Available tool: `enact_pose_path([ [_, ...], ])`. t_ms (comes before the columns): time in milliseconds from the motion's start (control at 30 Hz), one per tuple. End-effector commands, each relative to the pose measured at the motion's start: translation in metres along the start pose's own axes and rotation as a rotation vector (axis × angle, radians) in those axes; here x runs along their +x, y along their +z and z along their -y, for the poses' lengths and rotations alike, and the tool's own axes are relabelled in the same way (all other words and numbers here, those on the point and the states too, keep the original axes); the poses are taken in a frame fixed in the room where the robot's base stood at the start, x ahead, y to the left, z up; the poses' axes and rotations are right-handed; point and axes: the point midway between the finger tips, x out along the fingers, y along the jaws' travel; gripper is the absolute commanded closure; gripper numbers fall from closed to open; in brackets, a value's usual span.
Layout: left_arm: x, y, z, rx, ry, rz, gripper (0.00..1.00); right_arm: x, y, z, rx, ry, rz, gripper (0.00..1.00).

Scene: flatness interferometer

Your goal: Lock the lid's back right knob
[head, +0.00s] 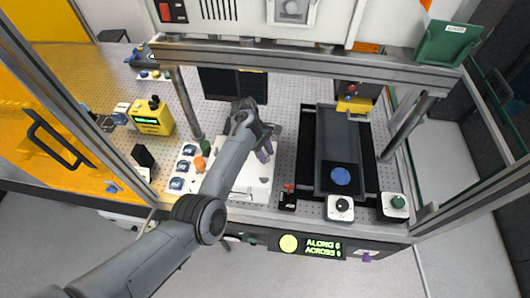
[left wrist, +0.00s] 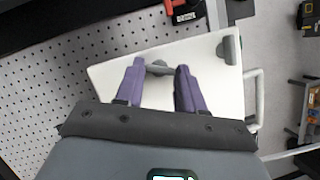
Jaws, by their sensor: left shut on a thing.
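The white lid (head: 258,184) lies flat on the perforated table in the head view, partly hidden by my left arm. It also shows in the left wrist view (left wrist: 205,58). My left gripper (head: 264,154) is over the lid's back right part. In the left wrist view its two purple fingers (left wrist: 159,69) are shut on a small grey knob, the back right knob (left wrist: 158,67), whose bar spans the gap between them. The front right knob (left wrist: 229,48), also grey, stands free near the lid's corner. The lid's left knobs are hidden. My right gripper is out of view.
Right of the lid are a red-topped black block (head: 287,197) and a dark rail stage with a blue disc (head: 341,176). Left are a white panel (head: 180,170) with several knobs and a yellow meter (head: 152,118). A metal frame with posts surrounds the table.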

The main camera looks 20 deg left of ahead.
Motion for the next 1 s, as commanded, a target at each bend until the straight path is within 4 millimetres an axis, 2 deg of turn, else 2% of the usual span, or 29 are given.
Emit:
enact_pose_path([
  [367, 0.002, -0.002, -0.004, 0.333, -0.138, -0.001, 0.92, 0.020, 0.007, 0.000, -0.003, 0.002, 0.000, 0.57],
  [1000, 0.005, 0.001, -0.009, 0.853, -0.352, -0.003, 0.92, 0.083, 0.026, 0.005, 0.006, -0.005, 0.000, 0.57],
])
